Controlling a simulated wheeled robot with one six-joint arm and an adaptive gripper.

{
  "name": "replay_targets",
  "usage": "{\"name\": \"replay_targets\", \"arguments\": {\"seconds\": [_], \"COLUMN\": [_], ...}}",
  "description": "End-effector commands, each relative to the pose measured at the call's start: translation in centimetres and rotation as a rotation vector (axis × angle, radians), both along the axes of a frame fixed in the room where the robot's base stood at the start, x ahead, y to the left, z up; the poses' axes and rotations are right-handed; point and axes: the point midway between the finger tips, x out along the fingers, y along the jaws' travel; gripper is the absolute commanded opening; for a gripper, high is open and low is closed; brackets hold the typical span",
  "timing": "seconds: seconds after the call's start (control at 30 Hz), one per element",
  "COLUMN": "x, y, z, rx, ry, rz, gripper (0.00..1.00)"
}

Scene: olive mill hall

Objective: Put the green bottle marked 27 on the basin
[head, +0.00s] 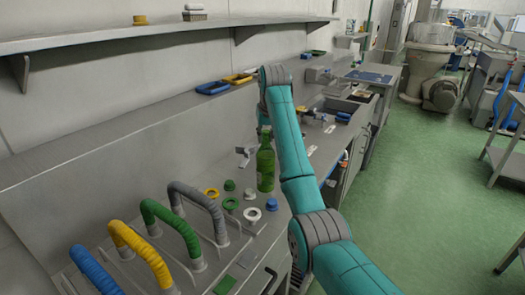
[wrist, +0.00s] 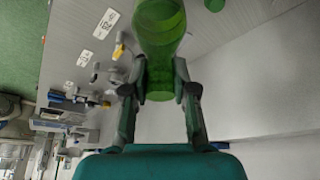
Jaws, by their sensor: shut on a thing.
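The green bottle (head: 265,168) is upright over the counter in the head view, below the end of my arm. No number can be read on it. In the wrist view the bottle (wrist: 160,25) sits at the top middle, its narrower part between my two fingers. My gripper (wrist: 160,85) is shut on it; in the head view the fingers are mostly hidden by the arm. Whether the bottle's base touches the counter is unclear. The sink-like basin (head: 342,104) is set in the counter further back, partly behind my arm.
Colored curved handles, including a green one (head: 170,225), stand at the front left. Several small caps and rings, such as a blue cap (head: 271,204), lie near the bottle. Taps (head: 312,115) and white tags (wrist: 105,23) are along the counter.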

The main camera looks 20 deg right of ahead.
Motion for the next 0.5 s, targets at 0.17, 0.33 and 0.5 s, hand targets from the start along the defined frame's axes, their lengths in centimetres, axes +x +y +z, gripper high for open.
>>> {"name": "replay_targets", "arguments": {"seconds": [0.17,0.33,0.5], "x": [0.0,0.0,0.0], "y": [0.0,0.0,0.0], "z": [-1.1,-3.3,-3.9], "rx": [0.000,0.000,-0.001], "ry": [-0.001,-0.001,-0.004], "rz": [0.000,0.000,0.000], "gripper": [0.00,0.00,0.00]}}
